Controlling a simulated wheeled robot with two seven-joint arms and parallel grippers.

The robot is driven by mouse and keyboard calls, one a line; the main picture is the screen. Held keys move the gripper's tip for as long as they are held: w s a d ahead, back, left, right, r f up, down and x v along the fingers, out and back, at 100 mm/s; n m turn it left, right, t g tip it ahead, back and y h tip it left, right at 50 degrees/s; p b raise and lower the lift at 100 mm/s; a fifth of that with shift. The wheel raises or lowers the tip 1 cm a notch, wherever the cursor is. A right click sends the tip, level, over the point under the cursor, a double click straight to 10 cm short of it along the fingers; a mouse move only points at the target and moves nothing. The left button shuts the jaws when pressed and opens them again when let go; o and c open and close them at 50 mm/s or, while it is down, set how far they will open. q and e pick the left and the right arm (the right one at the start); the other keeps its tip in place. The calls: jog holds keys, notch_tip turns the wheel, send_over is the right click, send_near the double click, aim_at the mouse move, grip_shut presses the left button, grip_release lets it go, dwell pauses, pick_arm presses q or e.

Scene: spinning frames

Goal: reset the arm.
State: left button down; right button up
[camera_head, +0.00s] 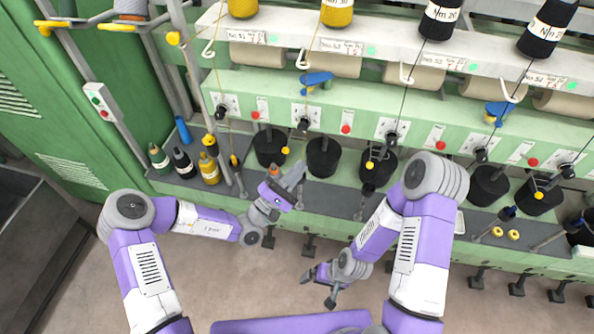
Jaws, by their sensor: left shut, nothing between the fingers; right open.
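My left gripper (295,178) is shut and empty. It is in front of the lower shelf of the green spinning frame, below two black cylinders, and points up and to the right. My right gripper (317,287) is open and empty. It is lower in the picture, over the bare floor in front of the machine, with its fingers pointing left and down. My two purple and white arms come up from the bottom edge, bent at the elbows.
The green spinning frame (270,93) fills the back, with yellow and black yarn cones on top. Several black cylinders (322,158) line its grey shelf. A green cabinet (50,110) is at left. The floor (285,258) is clear.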

dwell(0.5)
pick_arm(q)
jog(key=s+d+f+m+g+y+b, duration=0.2)
jog(key=s+f+m+g+y+b, duration=0.3)
jog(key=s+f+g, duration=1.3)
jog(key=s+a+f+m+y+b, duration=0.3)
jog(key=s+a+f, duration=0.15)
jog(key=f, duration=0.45)
jog(key=s+a+f+m+y+b, duration=0.2)
jog(key=s+a+f+y, duration=0.3)
jog(key=f, duration=0.5)
jog(key=w+a+f+m+t+y+b, duration=0.1)
jog(key=w+a+f+m+t+b, duration=0.1)
jog(key=w+a+f, duration=0.4)
jog(key=shift+a+f+t+y+b, duration=0.3)
jog(key=shift+t+b, duration=0.6)
jog(key=shift+b, duration=0.35)
